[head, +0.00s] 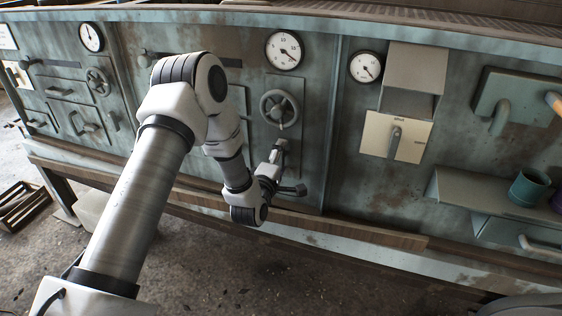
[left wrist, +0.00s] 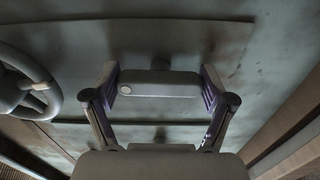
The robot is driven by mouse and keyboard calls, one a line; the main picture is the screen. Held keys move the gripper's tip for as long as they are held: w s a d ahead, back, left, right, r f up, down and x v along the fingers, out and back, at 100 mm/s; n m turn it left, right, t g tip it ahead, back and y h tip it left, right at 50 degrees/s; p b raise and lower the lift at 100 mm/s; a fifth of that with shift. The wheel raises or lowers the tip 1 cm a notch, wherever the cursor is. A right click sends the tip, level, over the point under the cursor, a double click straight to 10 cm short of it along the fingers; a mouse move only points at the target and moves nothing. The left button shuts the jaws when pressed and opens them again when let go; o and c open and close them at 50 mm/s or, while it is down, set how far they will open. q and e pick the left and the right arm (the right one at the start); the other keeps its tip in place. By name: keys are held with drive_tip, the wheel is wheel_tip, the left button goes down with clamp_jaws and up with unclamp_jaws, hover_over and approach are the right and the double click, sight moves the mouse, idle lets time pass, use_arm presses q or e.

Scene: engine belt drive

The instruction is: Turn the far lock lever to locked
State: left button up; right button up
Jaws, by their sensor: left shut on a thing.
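The lock lever (left wrist: 175,90) is a dark grey rounded bar with a small light round spot near its left end in the left wrist view. It stands out from a grey-green panel plate. My left gripper (left wrist: 158,84) has one purple-padded finger at each end of the bar and is shut on it. In the head view my left gripper (head: 284,168) is at the panel just below a handwheel (head: 279,108) and hides most of the lever. I cannot read any lock marking. My right gripper is not in view.
A round gauge (head: 285,50) is above the handwheel. To the right are a cream switch box (head: 378,134), and a shelf (head: 455,188) with a teal mug (head: 529,188). A wooden ledge (head: 340,228) runs below the panel. A wooden crate (head: 22,204) lies on the floor at left.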

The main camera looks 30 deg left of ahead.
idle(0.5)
use_arm(q)
drive_tip(key=o, duration=1)
drive_tip(key=shift+a, duration=0.1)
drive_tip(key=v, duration=1.2)
